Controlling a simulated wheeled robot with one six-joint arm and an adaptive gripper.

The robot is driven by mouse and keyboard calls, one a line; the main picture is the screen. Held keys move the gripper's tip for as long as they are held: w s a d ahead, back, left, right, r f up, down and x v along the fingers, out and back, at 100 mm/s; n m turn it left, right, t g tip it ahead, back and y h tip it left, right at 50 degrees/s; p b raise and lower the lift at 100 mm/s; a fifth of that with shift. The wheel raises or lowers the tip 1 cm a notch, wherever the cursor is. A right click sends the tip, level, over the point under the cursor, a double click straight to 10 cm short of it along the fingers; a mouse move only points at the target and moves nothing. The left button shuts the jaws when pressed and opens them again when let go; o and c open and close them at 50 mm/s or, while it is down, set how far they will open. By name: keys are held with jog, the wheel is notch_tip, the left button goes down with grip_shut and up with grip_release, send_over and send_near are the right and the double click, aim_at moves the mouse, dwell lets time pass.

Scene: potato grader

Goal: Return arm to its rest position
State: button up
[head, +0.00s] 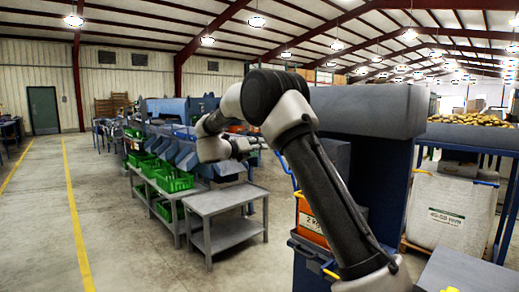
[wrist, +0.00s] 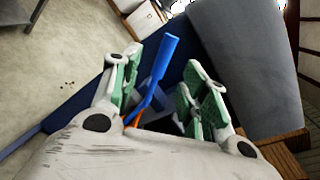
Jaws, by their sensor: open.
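My arm (head: 325,200) rises from the lower right of the head view, bends at a high elbow and reaches left. My gripper (head: 250,146) is at its far end, above and beyond the grey table. In the wrist view my gripper (wrist: 162,78) has its two green-padded fingers spread apart. I see nothing held between them. A blue bar (wrist: 160,65) shows behind the gap between the fingers, with a bit of orange below it; I cannot tell how far off it is.
A grey two-level table (head: 225,200) stands left of my arm. Green crates (head: 172,180) line the blue grading machine. An orange box (head: 310,222) and a big dark blue-grey unit (head: 370,110) are close by my arm. A white bulk bag (head: 440,210) stands right. The left aisle floor (head: 120,220) is clear.

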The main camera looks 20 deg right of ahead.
dwell(0.4)
jog(key=w+a+f+n+t+y, duration=0.35)
jog(key=a+n+y, duration=0.25)
jog(key=n, duration=0.3)
jog(key=w+a+f+n+t+y, duration=0.25)
jog(key=a+f+n+y, duration=0.2)
jog(key=n, duration=0.55)
jog(key=s+a+n+g+y, duration=0.3)
jog(key=s+a+n+y, duration=0.3)
jog(key=s+n, duration=0.4)
jog(key=s+d+f+n+g+y, duration=0.1)
jog(key=s+d+n+g, duration=0.2)
jog(key=s, duration=0.8)
jog(key=s+d+f+n+g, duration=0.1)
jog(key=s+n+g, duration=0.3)
jog(key=s, duration=0.6)
jog(key=s+d+r+n+h, duration=0.1)
jog(key=s+d, duration=0.2)
jog(key=s, duration=0.6)
jog(key=s+d+r+n+h, duration=0.1)
jog(key=s+d, duration=0.3)
jog(key=s, duration=0.5)
jog(key=s+d+r+n+h, duration=0.1)
jog(key=s+d, duration=0.3)
jog(key=s, duration=0.5)
jog(key=shift+d+r+n, duration=0.25)
jog(key=shift+r+n, duration=0.2)
jog(key=shift+n, duration=0.25)
